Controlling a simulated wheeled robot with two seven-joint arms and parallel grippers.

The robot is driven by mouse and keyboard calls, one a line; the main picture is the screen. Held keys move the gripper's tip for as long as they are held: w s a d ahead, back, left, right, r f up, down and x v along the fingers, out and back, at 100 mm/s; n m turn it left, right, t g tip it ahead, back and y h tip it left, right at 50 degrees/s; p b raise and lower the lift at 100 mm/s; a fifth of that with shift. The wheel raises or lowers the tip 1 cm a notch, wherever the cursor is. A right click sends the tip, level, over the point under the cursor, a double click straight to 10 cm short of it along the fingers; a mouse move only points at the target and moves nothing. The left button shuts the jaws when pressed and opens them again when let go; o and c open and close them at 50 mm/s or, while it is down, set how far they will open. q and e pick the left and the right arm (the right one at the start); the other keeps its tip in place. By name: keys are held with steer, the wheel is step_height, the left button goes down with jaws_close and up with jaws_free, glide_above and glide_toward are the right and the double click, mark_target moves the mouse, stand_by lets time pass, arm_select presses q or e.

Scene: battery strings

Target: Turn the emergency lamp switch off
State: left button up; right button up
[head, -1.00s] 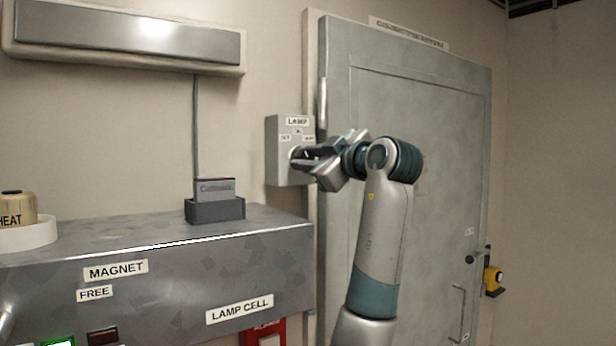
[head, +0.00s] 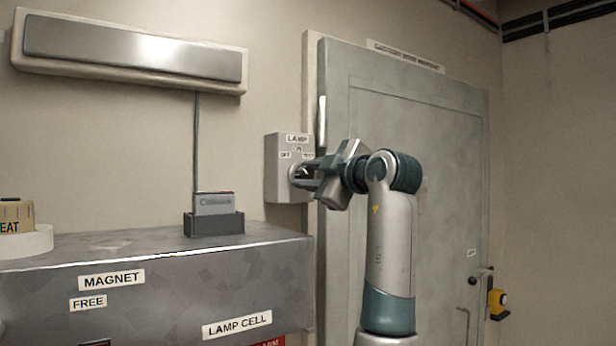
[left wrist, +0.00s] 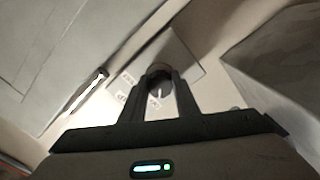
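The grey lamp switch box (head: 287,190) is on the wall left of the door, labelled LAMP, with smaller position labels below. My left gripper (head: 302,178) is at the box's front and covers most of its round knob. In the left wrist view, my left gripper (left wrist: 160,80) has one finger on each side of the dark switch knob (left wrist: 159,88), with little or no gap, and looks shut on it. A pale pointer line shows on the knob; which label it meets is unclear. The lamp fixture (head: 130,50) high on the wall looks grey and unlit. My right gripper is not in view.
The large grey door (head: 440,150) stands right of the box. A metal cabinet (head: 150,290) with MAGNET and LAMP CELL labels is at lower left, with a grey cell in a dark holder (head: 214,224) on top. A yellow device (head: 496,302) is at far right.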

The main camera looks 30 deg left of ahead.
arm_select(q)
steer(key=o, duration=0.4)
steer(key=shift+s+d, duration=0.1)
steer(key=shift+d, duration=0.05)
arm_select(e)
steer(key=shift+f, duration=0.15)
arm_select(q)
steer(key=shift+s+d+b, duration=0.25)
steer(key=shift+d+b, duration=0.2)
steer(key=shift+d, duration=0.1)
steer(key=shift+b+v, duration=2.8)
steer(key=shift+v, duration=5.2)
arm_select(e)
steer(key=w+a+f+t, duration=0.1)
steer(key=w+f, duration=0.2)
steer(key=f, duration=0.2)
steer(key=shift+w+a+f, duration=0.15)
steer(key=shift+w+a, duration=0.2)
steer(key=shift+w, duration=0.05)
arm_select(q)
steer(key=shift+w, duration=0.15)
